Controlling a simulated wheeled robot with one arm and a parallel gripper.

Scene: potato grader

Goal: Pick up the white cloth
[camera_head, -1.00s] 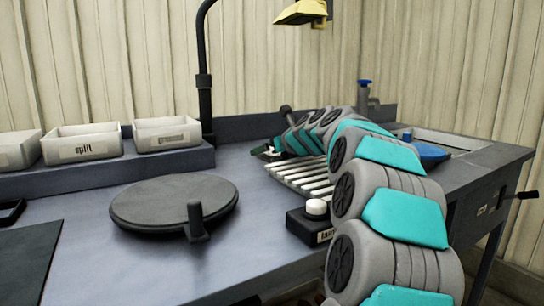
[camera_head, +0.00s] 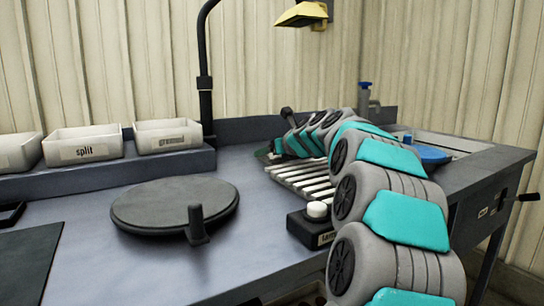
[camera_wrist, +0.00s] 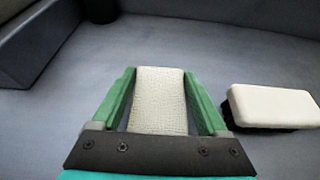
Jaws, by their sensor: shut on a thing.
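The white cloth (camera_wrist: 158,110) is a pale, textured folded strip in the wrist view. It lies between the two green fingers of my gripper (camera_wrist: 158,72), which is shut on it. In the head view my gripper (camera_head: 267,151) is at the far end of my arm, low at the back of the bench by the slatted rack. The cloth cannot be made out there. Whether the cloth touches the surface below is unclear.
A white-topped block with a dark base (camera_wrist: 272,104) is right of my gripper. In the head view, a slatted rack (camera_head: 303,179), a round dark turntable (camera_head: 172,203) and labelled bins (camera_head: 84,145) stand on the bench. A yellow lamp (camera_head: 303,13) hangs above.

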